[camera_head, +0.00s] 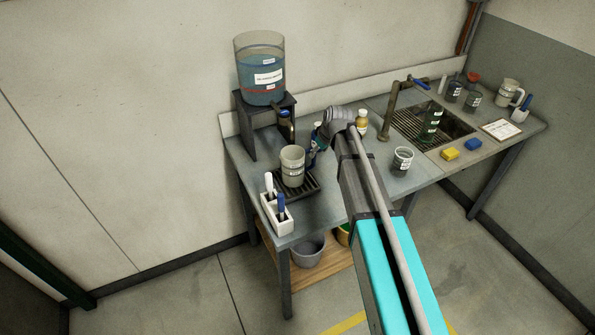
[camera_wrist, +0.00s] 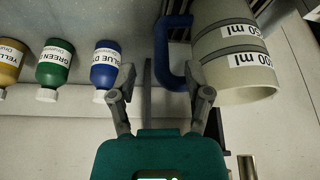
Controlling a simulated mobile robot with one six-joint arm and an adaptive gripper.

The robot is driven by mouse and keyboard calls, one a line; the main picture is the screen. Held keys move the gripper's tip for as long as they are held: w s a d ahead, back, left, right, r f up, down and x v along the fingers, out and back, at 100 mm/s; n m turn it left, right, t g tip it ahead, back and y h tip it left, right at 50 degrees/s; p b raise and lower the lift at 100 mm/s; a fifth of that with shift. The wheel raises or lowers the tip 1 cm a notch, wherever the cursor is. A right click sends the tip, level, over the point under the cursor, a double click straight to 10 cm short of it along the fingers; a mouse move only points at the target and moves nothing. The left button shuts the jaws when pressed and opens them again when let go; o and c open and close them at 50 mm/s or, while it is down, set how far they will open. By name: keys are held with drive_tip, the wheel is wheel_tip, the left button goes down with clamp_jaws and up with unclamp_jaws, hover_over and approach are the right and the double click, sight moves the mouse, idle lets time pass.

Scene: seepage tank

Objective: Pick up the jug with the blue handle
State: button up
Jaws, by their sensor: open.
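The jug with the blue handle is a beige measuring jug (camera_head: 293,158) with dark bands, standing on a black drip tray (camera_head: 313,192) in the head view. In the wrist view the jug (camera_wrist: 228,48) fills the upper right, with white "ml" labels and its blue handle (camera_wrist: 163,52) on its left side. My gripper (camera_wrist: 160,75) is open. The handle's lower part lies between or just beyond its fingertips; I cannot tell whether they touch it. In the head view my gripper (camera_head: 318,148) is right beside the jug, partly hidden by my arm.
Blue (camera_wrist: 105,66), green (camera_wrist: 54,65) and yellow (camera_wrist: 10,62) dye bottles stand left of my gripper. A water tank (camera_head: 260,70) on a black stand (camera_head: 246,130) rises behind the jug. A white holder (camera_head: 276,216) stands in front; a glass beaker (camera_head: 402,161) stands to the right.

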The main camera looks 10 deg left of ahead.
sight(314, 165)
drive_tip(key=shift+f, duration=0.15)
idle(0.3)
drive_tip(key=shift+b+x, duration=2.4)
drive_tip(key=shift+x, duration=0.15)
drive_tip(key=shift+a, duration=0.15)
clamp_jaws()
